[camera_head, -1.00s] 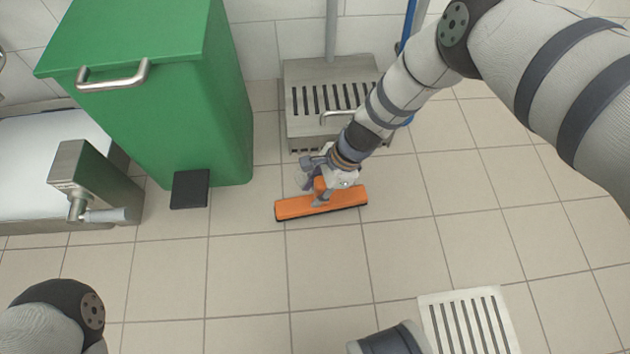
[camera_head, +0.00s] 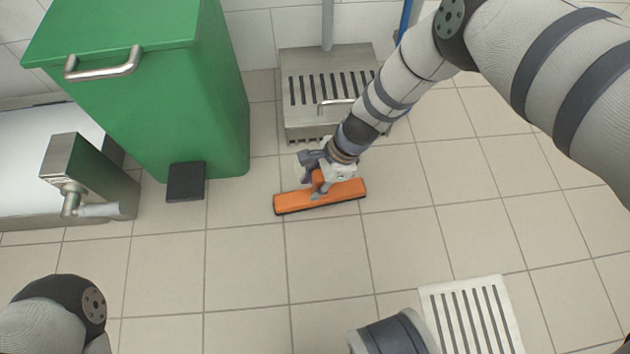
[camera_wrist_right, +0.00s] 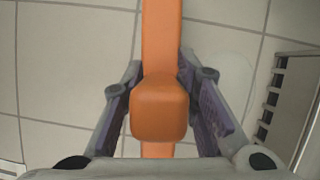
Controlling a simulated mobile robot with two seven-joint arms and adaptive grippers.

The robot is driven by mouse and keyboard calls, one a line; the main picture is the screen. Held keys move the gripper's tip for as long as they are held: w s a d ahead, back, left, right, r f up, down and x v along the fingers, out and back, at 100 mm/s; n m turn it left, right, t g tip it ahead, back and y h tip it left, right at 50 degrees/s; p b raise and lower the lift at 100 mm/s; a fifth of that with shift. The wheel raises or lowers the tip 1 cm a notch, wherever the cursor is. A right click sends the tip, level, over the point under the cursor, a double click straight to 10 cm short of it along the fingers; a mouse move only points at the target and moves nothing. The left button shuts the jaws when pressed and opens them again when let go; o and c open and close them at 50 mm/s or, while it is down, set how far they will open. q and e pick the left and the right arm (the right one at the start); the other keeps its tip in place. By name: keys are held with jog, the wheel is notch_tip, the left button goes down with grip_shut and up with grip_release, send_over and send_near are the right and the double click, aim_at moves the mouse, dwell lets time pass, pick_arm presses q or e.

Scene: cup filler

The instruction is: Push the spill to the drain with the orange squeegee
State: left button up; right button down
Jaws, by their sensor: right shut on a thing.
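The orange squeegee (camera_head: 290,203) has its wide head low over the floor tiles, in front of the slotted metal stand. My right gripper (camera_head: 318,178) is shut on its orange handle, which stands between the fingers in the right wrist view (camera_wrist_right: 160,108). A pale white floor drain grate (camera_head: 470,315) lies at the lower right of the head view, apart from the squeegee. A faint lighter patch (camera_wrist_right: 228,80), perhaps the spill, shows on the tiles right of the squeegee in the wrist view. I cannot make it out in the head view. My left gripper is out of frame.
A green bin (camera_head: 150,100) with a black pedal (camera_head: 186,182) stands left of the squeegee. The slotted metal stand (camera_head: 312,62) is behind it against the wall. A steel fixture (camera_head: 90,180) is at the left. The floor between squeegee and drain is clear.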

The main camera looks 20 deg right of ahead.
jog(key=shift+f+b, duration=0.4)
jog(key=w+d, duration=0.2)
jog(key=w, duration=0.6)
jog(key=shift+d+b, duration=0.4)
jog(key=shift+b, duration=0.05)
jog(key=shift+d, duration=0.1)
dwell(1.4)
jog(key=shift+s, duration=0.1)
notch_tip(320, 180, up, 7)
jog(key=p, duration=0.5)
